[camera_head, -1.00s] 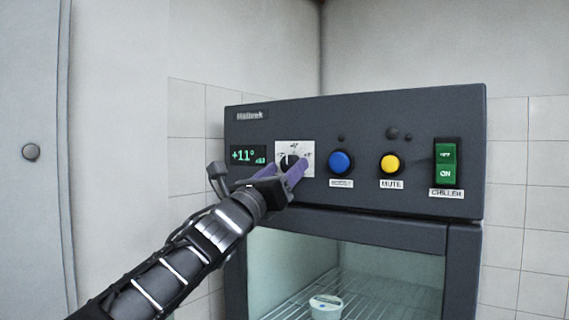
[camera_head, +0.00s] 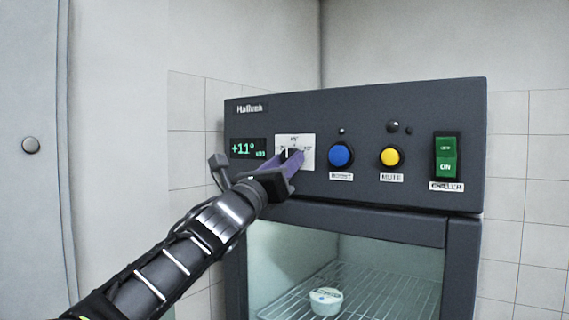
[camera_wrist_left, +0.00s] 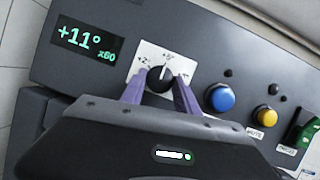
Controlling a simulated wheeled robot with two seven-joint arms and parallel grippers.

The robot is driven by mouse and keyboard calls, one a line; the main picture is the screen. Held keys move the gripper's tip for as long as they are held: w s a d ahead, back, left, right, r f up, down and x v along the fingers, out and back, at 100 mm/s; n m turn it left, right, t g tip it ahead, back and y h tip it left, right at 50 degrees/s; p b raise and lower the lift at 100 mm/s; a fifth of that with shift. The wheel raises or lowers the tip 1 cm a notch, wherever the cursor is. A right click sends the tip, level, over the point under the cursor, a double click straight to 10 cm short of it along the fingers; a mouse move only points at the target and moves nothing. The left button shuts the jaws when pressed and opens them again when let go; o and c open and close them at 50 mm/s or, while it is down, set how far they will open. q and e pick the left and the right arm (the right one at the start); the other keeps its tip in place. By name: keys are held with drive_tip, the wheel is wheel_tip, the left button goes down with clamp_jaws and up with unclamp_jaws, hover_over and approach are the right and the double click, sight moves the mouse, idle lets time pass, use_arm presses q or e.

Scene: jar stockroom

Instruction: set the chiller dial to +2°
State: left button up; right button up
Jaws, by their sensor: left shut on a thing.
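The chiller dial (camera_wrist_left: 159,79) is a black knob with a white pointer line on a white scale plate (camera_head: 308,142). In the head view the knob is partly hidden by the gripper. My left gripper (camera_wrist_left: 160,82) is shut on the dial, with one purple finger on each side of it in the left wrist view. It also shows in the head view (camera_head: 290,160). The green display (camera_head: 248,148) left of the dial reads +11°. My right gripper is not in view.
Right of the dial are a blue button (camera_head: 341,155), a yellow MUTE button (camera_head: 390,157) and a green CHILLER switch (camera_head: 446,157). Below, a glass-fronted compartment holds a white tub (camera_head: 325,301) on a wire shelf (camera_head: 375,290). A tiled wall stands behind.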

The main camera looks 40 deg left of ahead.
use_arm(q)
clamp_jaws()
drive_tip(key=shift+d+r+n+g+y+b, duration=0.1)
drive_tip(key=shift+n+g+y+b, duration=0.6)
drive_tip(key=shift+n, duration=1.85)
drive_tip(key=shift+d+r+n+g+y+b, duration=0.15)
drive_tip(key=shift+n+g+y+b, duration=0.5)
drive_tip(key=shift+n, duration=1.95)
drive_tip(key=shift+d+r+n+g+y+b, duration=0.1)
drive_tip(key=shift+n+g+y+b, duration=0.2)
drive_tip(key=shift+n+g+y, duration=1.5)
drive_tip(key=shift+n+t+h, duration=0.75)
drive_tip(key=shift+t, duration=0.1)
drive_tip(key=o, duration=1.3)
unclamp_jaws()
drive_tip(key=shift+a, duration=0.1)
drive_tip(key=shift+c, duration=0.2)
